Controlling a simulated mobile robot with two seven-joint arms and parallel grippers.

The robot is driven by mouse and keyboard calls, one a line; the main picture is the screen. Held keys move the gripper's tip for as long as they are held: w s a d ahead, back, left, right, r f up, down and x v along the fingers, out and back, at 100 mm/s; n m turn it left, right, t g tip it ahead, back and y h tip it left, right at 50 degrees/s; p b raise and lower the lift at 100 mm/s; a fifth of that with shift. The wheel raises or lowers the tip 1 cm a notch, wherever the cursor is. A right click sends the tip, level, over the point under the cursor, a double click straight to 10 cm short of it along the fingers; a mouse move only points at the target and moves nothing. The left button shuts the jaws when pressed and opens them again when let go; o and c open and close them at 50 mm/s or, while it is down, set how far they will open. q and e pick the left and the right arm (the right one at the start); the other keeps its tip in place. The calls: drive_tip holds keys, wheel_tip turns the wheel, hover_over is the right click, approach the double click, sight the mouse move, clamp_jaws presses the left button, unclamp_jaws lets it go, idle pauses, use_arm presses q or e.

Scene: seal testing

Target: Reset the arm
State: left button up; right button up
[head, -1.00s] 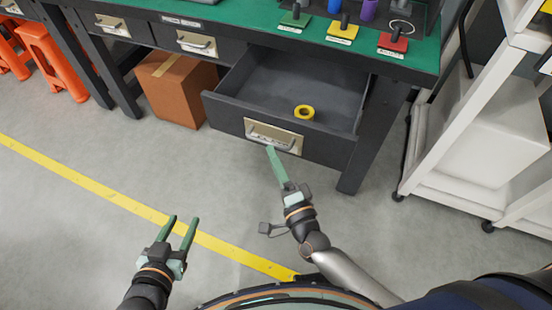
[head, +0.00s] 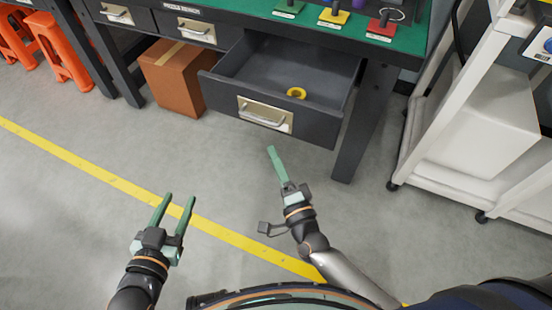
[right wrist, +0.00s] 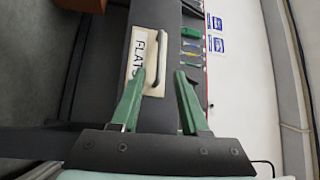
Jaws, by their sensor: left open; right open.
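My left gripper (head: 178,197) is open and empty over the floor at the lower left of the head view. My right gripper (head: 272,150) points up toward the bench, its tips a little below the drawer front in the picture. In the right wrist view its two green fingers (right wrist: 160,75) are spread with nothing between them. The drawer (head: 310,122) is pulled open, and its handle (head: 262,121) is free of the gripper. The handle (right wrist: 156,66) and its label also show beyond the fingers in the right wrist view.
A yellow ring (head: 297,93) lies in the drawer. Coloured plates (head: 334,17) stand on the green bench top. A cardboard box (head: 174,80) sits under the bench. A white cart (head: 480,130) stands at the right. The floor (head: 90,220) around my left gripper is clear.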

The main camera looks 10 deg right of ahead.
idle(0.4)
use_arm(q)
drive_tip(key=s+a+r+n+g+y+p, duration=0.1)
drive_tip(key=s+r+g+p, duration=0.3)
drive_tip(key=p, duration=1.7)
drive_tip(key=s+a+g, duration=0.1)
drive_tip(key=s, duration=0.3)
drive_tip(key=shift+r+n+y, duration=0.15)
drive_tip(key=shift+n+y, duration=0.25)
use_arm(e)
drive_tip(key=s+d+r+n+g+h, duration=0.1)
drive_tip(key=s+d+r+n+g, duration=0.2)
drive_tip(key=s+n, duration=0.5)
drive_tip(key=s+d+r+n+g, duration=0.3)
drive_tip(key=s+d+n+g, duration=0.3)
drive_tip(key=s+n, duration=0.2)
drive_tip(key=shift+s+d+r+g+h, duration=0.2)
drive_tip(key=shift+s+r+g+h, duration=0.1)
drive_tip(key=shift+s+g+h, duration=0.1)
